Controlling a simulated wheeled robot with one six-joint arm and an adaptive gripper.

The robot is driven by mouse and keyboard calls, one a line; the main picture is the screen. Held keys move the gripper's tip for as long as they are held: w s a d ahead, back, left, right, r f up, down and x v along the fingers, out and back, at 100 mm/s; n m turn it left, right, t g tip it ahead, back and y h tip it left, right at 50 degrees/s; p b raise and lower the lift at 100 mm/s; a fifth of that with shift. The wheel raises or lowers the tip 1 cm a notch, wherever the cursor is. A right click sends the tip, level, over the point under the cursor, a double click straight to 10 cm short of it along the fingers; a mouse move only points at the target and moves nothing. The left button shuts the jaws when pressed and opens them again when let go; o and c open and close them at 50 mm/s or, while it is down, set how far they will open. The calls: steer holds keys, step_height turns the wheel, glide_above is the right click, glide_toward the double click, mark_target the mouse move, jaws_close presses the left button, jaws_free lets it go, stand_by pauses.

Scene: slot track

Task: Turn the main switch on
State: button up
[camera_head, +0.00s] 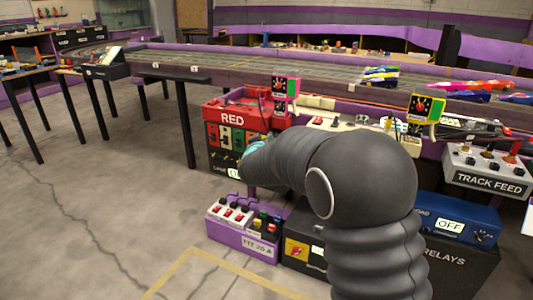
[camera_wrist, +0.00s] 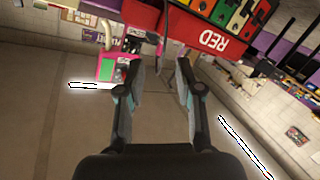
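No part is legibly labelled main switch. A blue box (camera_head: 457,222) at the lower right has a display reading OFF and a dark control on its right. A purple box (camera_head: 240,238) on the floor carries several red, green and yellow-topped switches. My gripper is mostly hidden by my arm in the head view, close to the red box marked RED (camera_head: 240,113). In the wrist view my gripper (camera_wrist: 160,62) has its two fingers apart with nothing held between them. The red box (camera_wrist: 208,35) appears upside down beyond the fingertips.
A white TRACK FEED box (camera_head: 488,167) with several knobs sits at the right. A black RELAYS box (camera_head: 465,262) stands below the blue box. The long slot track (camera_head: 220,60) runs behind. Table legs stand at left; the floor (camera_head: 110,200) there is open.

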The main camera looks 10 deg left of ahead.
steer(key=w+a+f+h, duration=0.1)
steer(key=a+f+h, duration=0.2)
steer(key=f, duration=0.3)
steer(key=a+f+h, duration=0.3)
steer(key=f, duration=0.4)
steer(key=r+x, duration=0.1)
steer(key=x, duration=1.3)
steer(key=shift+d+t+p, duration=0.25)
steer(key=shift+t+p, duration=0.15)
steer(key=shift+p, duration=0.05)
steer(key=shift+a, duration=0.1)
jaws_close()
